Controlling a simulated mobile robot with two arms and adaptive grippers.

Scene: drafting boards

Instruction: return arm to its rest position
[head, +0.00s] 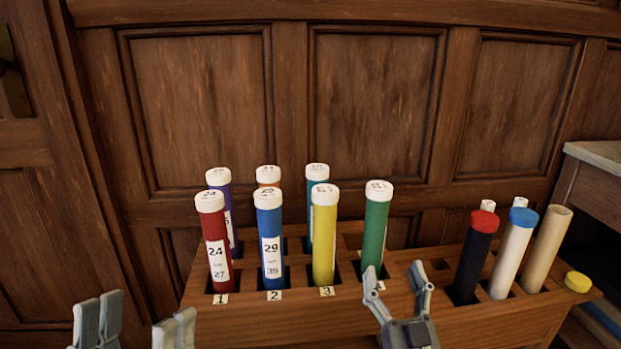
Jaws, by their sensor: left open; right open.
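My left gripper (140,325) is at the bottom left, in front of the wooden rack (365,305), open and empty. My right gripper (398,280) is open in front of the rack, just below the green tube (375,225). I cannot tell whether it touches the rack's front. The front row holds a red tube (213,225), a blue tube (268,222), a yellow tube (324,235) and the green tube, all upright with white caps. Both arms are mostly out of view.
Behind stand purple (231,192), orange (267,177) and teal tubes (313,176). To the right are a black tube (474,258), a white tube with blue cap (513,254) and an uncapped tan tube (545,250). A yellow cap (577,281) lies on the rack. Wood panelling stands behind.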

